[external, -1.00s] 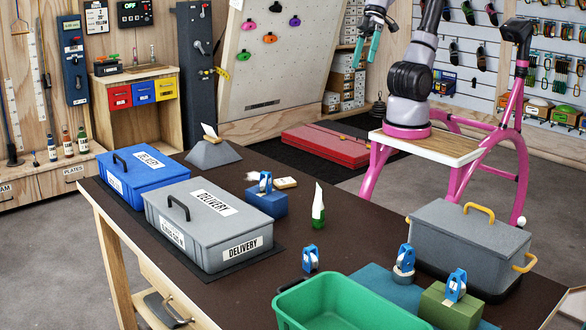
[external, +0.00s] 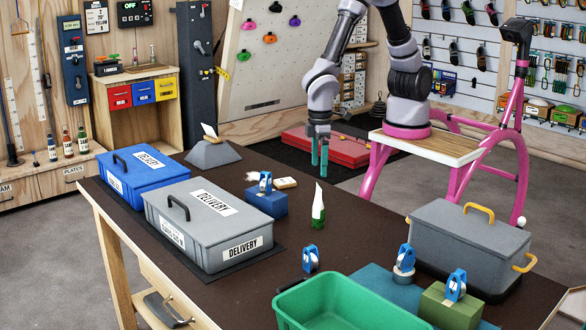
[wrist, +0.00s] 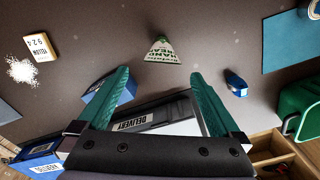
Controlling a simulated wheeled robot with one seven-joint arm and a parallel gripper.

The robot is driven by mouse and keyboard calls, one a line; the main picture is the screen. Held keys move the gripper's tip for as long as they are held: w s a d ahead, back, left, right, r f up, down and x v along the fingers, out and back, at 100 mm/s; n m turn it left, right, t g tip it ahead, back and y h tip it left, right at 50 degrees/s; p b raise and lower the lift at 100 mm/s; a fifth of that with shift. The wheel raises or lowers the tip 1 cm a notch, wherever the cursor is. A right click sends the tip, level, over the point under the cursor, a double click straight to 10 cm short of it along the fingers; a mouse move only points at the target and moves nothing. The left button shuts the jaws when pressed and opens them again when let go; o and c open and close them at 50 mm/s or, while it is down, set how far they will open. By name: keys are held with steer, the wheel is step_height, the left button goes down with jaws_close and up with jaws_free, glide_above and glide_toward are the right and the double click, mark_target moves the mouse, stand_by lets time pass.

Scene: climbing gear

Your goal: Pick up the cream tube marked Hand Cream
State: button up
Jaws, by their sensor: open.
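The Hand Cream tube (external: 318,206) stands upright on the dark table, with a white upper part and a green lower part. In the wrist view the tube (wrist: 161,52) shows green and white with lettering, ahead of and between the fingers. My gripper (external: 319,158) points down above the far side of the table, behind and above the tube and apart from it. In the wrist view my gripper (wrist: 162,95) has its two teal fingers spread wide with nothing between them.
A blue block with a blue pulley (external: 266,200) stands left of the tube, near a small yellow-edged block (external: 286,183) and white powder. Another blue pulley (external: 310,259) stands nearer the front. A grey delivery box (external: 195,240), a green bin (external: 340,305) and a grey lidded box (external: 460,245) surround the area.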

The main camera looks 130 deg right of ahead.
mark_target(319, 195)
step_height(319, 195, down, 6)
steer(key=shift+r, duration=0.25)
steer(key=f, duration=0.5)
steer(key=shift+w+a+f, duration=0.1)
steer(key=shift+w+a, duration=0.05)
steer(key=shift+a, duration=0.05)
